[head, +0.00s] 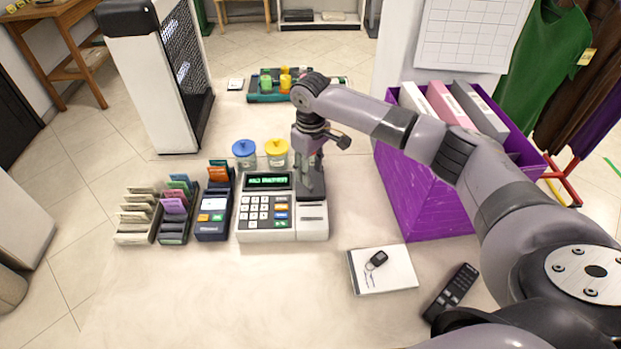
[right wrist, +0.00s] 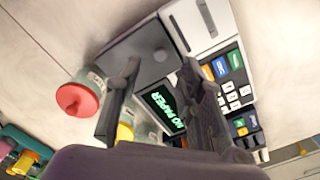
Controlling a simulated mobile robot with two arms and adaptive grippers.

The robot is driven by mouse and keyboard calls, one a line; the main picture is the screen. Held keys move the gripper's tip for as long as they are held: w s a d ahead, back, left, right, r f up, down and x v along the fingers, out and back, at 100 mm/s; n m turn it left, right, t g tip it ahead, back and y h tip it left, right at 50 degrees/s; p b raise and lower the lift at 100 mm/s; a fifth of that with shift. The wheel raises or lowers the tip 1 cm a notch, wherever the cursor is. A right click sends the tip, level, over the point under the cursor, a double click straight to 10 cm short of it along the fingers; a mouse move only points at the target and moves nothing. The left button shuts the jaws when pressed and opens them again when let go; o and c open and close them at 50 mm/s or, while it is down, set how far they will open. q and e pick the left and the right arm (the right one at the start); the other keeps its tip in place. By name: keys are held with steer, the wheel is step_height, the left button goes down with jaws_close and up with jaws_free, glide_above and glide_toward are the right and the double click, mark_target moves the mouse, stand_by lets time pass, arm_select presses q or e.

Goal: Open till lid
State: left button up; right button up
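The till (head: 266,228) stands on the counter, with a keypad, a green lit display (head: 268,181) and a white printer part on its right side. The display reads "NO PAPER" in the right wrist view (right wrist: 166,110). The till's dark grey lid (right wrist: 150,48), with a round knob, lies flat beside the white part and looks closed. My right gripper (head: 311,168) points down over the lid and partly hides it in the head view. In the right wrist view its two fingers (right wrist: 160,78) are apart with nothing between them; contact with the lid cannot be told. My left gripper is not in view.
Jars with blue (head: 244,148) and yellow (head: 277,147) lids stand behind the till; a red-lidded jar (right wrist: 77,99) is near my right gripper. A purple box (head: 420,205), notepad (head: 398,275) and remote (head: 451,291) are right.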

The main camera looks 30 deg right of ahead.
steer(key=shift+f, duration=2.4)
jaws_close()
